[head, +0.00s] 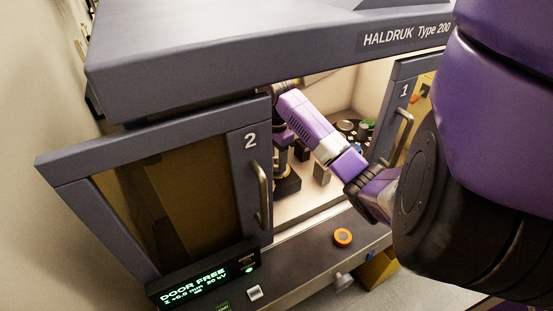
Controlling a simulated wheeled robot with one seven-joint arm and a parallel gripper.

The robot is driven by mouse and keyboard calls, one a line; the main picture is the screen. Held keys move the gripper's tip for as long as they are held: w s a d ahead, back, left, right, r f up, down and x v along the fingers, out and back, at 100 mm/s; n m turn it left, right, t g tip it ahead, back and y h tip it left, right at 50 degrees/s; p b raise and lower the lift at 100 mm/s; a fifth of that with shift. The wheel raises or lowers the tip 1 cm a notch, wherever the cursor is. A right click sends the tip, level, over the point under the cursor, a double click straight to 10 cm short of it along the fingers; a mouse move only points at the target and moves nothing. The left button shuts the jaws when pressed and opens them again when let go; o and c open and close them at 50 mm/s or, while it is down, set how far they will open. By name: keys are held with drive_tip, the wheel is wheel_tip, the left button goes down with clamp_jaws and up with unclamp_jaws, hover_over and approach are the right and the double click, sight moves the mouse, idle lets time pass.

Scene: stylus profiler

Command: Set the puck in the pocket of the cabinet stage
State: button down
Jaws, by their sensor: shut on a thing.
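My purple arm reaches from the right through the open front of the cabinet, and its wrist bends downward inside. My gripper (282,152) is low inside, just right of the edge of door 2 and partly hidden by it. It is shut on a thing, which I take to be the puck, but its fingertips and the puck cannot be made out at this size. A dark block (287,186) on the pale cabinet floor lies just below the gripper and may be the stage. I cannot see its pocket, or whether the puck touches it.
Door 2 (250,185) and door 1 (402,90) stand open on either side. Behind my arm are a grey upright block (321,173) and a dark round holder with coloured pieces (347,127). An orange-ringed button (343,237) and a lit "DOOR FREE" display (203,284) are on the front.

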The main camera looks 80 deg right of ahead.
drive_tip(key=shift+f, duration=0.7)
idle(1.4)
drive_tip(key=shift+r, duration=0.15)
drive_tip(key=shift+r, duration=0.7)
drive_tip(key=c, duration=1.3)
unclamp_jaws()
clamp_jaws()
drive_tip(key=shift+s, duration=0.1)
